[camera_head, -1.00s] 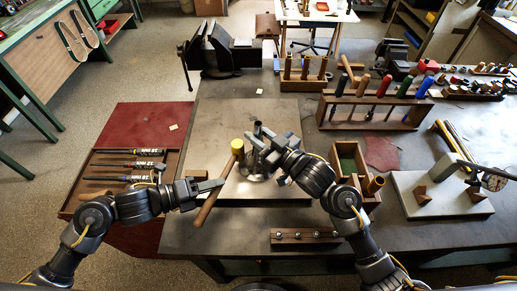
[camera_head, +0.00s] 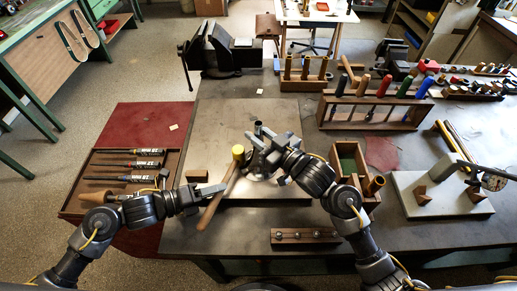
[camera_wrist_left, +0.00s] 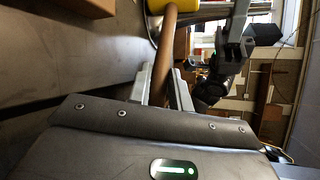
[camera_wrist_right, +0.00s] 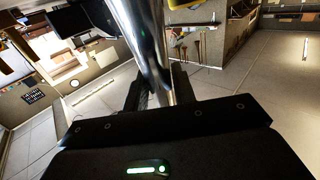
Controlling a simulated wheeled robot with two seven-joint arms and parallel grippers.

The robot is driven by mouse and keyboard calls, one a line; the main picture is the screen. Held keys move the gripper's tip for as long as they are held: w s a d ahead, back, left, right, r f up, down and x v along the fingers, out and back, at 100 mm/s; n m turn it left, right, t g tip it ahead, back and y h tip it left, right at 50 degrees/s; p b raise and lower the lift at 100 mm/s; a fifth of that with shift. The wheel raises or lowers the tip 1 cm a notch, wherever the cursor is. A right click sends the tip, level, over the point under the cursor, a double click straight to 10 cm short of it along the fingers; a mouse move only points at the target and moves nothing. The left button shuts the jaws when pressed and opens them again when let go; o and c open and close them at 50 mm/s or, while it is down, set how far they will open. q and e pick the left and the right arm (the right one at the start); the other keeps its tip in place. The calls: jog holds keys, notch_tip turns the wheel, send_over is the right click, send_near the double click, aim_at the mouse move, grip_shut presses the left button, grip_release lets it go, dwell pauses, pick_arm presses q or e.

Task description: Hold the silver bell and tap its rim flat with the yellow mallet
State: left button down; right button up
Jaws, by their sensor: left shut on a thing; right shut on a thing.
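The yellow mallet has a yellow head (camera_head: 238,152) and a brown wooden handle (camera_head: 212,208). My left gripper (camera_head: 220,189) is shut on the handle, which also fills the jaws in the left wrist view (camera_wrist_left: 165,52). The silver bell (camera_head: 258,173) is mostly hidden behind my right gripper (camera_head: 266,152), with its flared end low. My right gripper is shut on the bell's shiny tube, seen in the right wrist view (camera_wrist_right: 150,40). The mallet head is just left of the bell in the head view; whether they touch I cannot tell.
A bench vise (camera_head: 212,50) stands at the back left of the bench. A wooden tool rack (camera_head: 375,110) and an open box (camera_head: 350,160) are to the right. A small wooden block (camera_head: 305,236) lies near the front edge. A tool tray (camera_head: 115,172) is at the left.

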pick_arm(q)
jog(key=shift+r, duration=1.45)
pick_arm(e)
jog(key=o, duration=1.1)
jog(key=shift+c, duration=0.2)
jog(key=v, duration=1.2)
pick_arm(q)
jog(key=shift+d, duration=0.15)
pick_arm(e)
jog(key=shift+d, duration=0.1)
